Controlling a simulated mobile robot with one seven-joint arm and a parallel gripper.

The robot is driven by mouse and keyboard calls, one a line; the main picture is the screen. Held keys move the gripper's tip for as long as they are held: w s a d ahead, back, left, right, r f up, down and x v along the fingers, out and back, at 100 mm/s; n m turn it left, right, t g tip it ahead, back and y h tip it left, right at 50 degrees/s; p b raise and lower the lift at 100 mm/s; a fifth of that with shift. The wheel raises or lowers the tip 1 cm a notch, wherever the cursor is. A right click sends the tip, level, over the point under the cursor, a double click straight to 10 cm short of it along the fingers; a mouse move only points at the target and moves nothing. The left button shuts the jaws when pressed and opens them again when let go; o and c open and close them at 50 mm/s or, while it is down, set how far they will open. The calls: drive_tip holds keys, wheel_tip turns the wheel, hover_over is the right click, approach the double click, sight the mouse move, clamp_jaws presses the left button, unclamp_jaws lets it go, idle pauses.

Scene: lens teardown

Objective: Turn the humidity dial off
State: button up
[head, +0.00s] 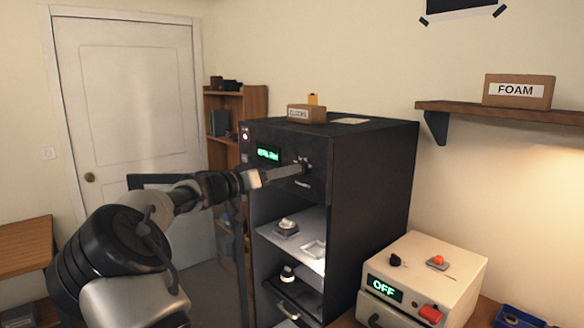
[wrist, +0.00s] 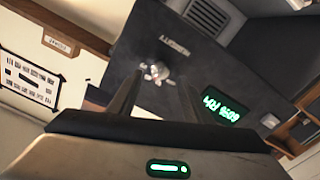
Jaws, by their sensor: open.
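The humidity dial (wrist: 156,73) is a small pale knob on the dark front panel of a black cabinet (head: 372,185). In the wrist view its label (wrist: 175,46) appears upside down. A lit green display (wrist: 222,106) beside it shows a percent RH reading, also upside down; the display shows in the head view (head: 268,153) too. My gripper (head: 287,172) is at the panel in front of the dial. In the wrist view my gripper (wrist: 160,82) is open, with the dial seen between its two fingers. I cannot tell whether the fingers touch it. The head view mostly hides the dial.
Below the panel the cabinet is open, with small parts on a shelf (head: 312,238). A box (head: 306,113) stands on top. At right is a cream unit (head: 452,270) with an "OFF" display. A wall shelf (head: 450,108) holds a FOAM box (head: 518,91).

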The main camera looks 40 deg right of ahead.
drive_tip(key=shift+w+d, duration=0.15)
drive_tip(key=shift+d, duration=1.45)
drive_tip(key=c, duration=1.1)
drive_tip(key=shift+o, duration=0.2)
drive_tip(key=shift+f+n, duration=0.1)
drive_tip(key=shift+n, duration=0.2)
drive_tip(key=shift+w+f+n+p, duration=0.1)
drive_tip(key=shift+n+p, duration=0.65)
drive_tip(key=shift+n, duration=7.85)
